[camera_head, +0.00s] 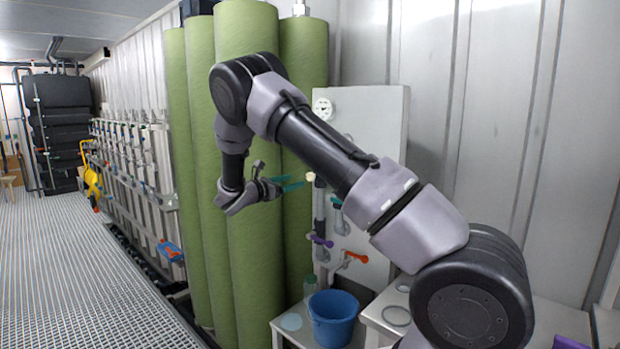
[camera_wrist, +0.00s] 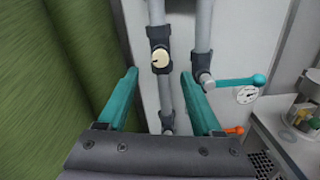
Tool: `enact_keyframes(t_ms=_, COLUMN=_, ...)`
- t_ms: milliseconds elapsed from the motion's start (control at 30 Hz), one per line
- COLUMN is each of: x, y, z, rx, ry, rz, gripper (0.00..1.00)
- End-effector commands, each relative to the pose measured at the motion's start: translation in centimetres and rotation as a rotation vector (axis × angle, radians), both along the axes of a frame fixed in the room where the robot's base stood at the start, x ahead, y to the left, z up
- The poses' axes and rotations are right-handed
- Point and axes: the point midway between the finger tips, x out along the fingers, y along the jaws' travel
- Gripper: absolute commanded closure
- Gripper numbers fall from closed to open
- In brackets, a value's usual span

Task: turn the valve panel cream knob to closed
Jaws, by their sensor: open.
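The cream knob (camera_head: 311,177) sits on a grey vertical pipe in front of the pale valve panel (camera_head: 378,115). In the wrist view the round cream knob (camera_wrist: 160,58) has a dark mark on its face and sits in a dark valve body. My gripper (camera_head: 292,184) is open, with its teal fingers pointing toward the knob from the left in the head view. In the wrist view the knob shows between and just beyond the tips of my gripper (camera_wrist: 160,76). The fingers look apart from it. Nothing is held.
A teal lever valve (camera_wrist: 238,80) stands right of the knob, near my right finger in the wrist view. A purple handle (camera_head: 320,241) and an orange lever (camera_head: 356,257) are lower down. Tall green vessels (camera_head: 250,270) stand close on the left. A blue bucket (camera_head: 333,320) stands below.

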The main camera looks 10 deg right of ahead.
Motion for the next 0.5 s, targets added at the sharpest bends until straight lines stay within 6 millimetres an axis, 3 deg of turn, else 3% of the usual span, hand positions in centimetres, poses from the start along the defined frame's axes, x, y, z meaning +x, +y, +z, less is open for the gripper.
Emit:
enact_keyframes(t_ms=300, x=3.3, y=-5.2, z=0.0, rx=0.004, ry=0.000, rz=-0.005, gripper=0.33)
enact_keyframes(t_ms=500, x=4.7, y=-7.3, z=0.1, rx=0.004, ry=-0.002, rz=-0.003, gripper=0.33)
